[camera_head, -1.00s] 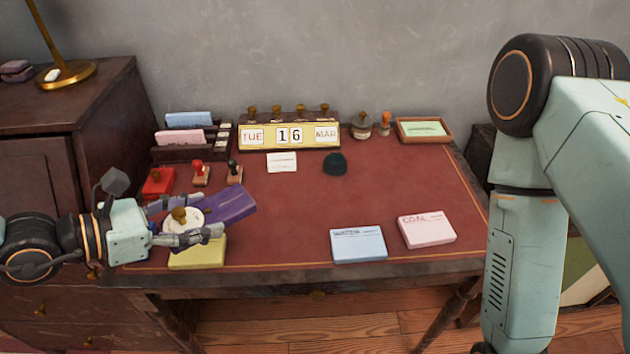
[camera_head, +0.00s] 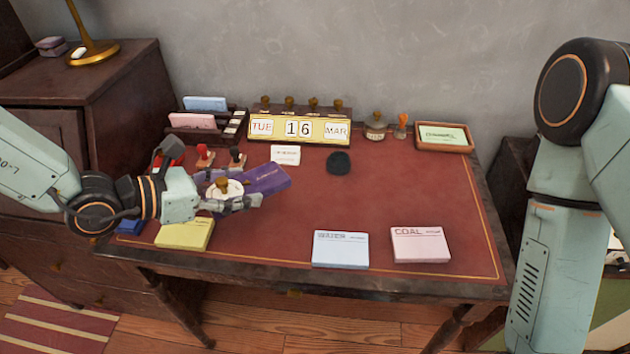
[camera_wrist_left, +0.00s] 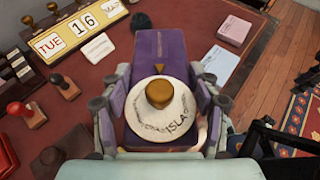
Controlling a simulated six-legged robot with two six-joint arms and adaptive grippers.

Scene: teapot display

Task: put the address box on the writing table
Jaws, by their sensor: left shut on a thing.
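The purple address box (camera_head: 265,179) carries a round white lettered dial with a brass knob, which shows from above in the left wrist view (camera_wrist_left: 160,50). My left gripper (camera_head: 240,195) is shut on it, with fingers on both sides of the dial in the left wrist view (camera_wrist_left: 160,110). The box is over the left part of the writing table (camera_head: 400,190), long end pointing inward. I cannot tell whether its underside touches the red top. My right arm stands at the right; its gripper is out of view.
A yellow block (camera_head: 185,234) lies just in front of my left gripper. Stamps (camera_head: 237,158), a letter rack (camera_head: 205,125) and a date display (camera_head: 300,128) stand behind. A blue block (camera_head: 340,249) and a pink block (camera_head: 420,245) lie front right.

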